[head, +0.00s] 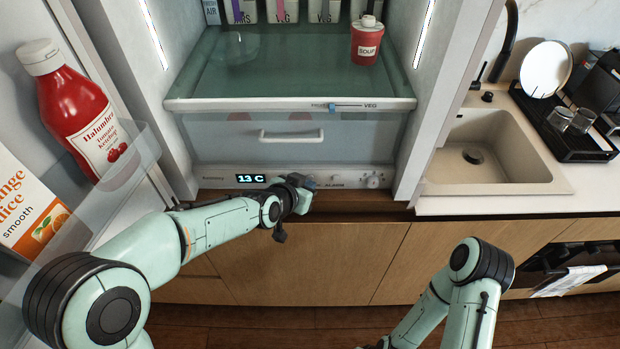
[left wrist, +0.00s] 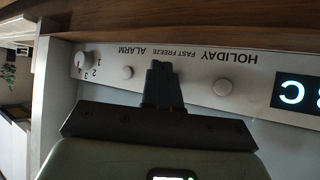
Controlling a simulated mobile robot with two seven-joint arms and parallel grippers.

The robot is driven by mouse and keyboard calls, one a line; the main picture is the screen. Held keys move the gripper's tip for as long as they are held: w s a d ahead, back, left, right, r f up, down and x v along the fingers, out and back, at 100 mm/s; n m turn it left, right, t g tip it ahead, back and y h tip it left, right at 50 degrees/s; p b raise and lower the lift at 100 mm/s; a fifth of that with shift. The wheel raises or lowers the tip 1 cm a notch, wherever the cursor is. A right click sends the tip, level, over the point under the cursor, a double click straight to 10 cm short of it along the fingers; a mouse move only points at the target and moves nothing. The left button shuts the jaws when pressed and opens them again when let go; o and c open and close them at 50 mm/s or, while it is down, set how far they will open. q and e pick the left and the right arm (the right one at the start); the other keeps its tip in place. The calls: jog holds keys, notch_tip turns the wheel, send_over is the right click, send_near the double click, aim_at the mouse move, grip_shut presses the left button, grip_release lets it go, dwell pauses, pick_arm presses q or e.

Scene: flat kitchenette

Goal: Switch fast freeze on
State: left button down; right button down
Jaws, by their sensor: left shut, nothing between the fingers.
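The fridge's control panel (head: 215,181) is a light strip below the drawer, with a display (head: 251,178) reading 13 C. In the left wrist view the panel (left wrist: 101,58) appears upside down, with the labels HOLIDAY, FAST FREEZE (left wrist: 174,53) and ALARM. My left gripper (head: 307,184) is at the panel; in the left wrist view its shut, empty fingers (left wrist: 162,68) point at the spot by FAST FREEZE and hide any button there. I cannot tell whether they touch. The button by HOLIDAY (left wrist: 222,87) and the one by ALARM (left wrist: 127,72) show on either side. My right gripper is out of view.
The numbered dial (left wrist: 83,59) is beyond the ALARM button. The open fridge door holds a ketchup bottle (head: 75,105) and a juice carton (head: 28,215) at left. A closed drawer (head: 230,140) is above the panel; a sink (head: 490,160) is at right.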

pick_arm(q)
jog(key=shift+w, duration=0.2)
dwell(0.3)
jog(key=shift+s, duration=0.65)
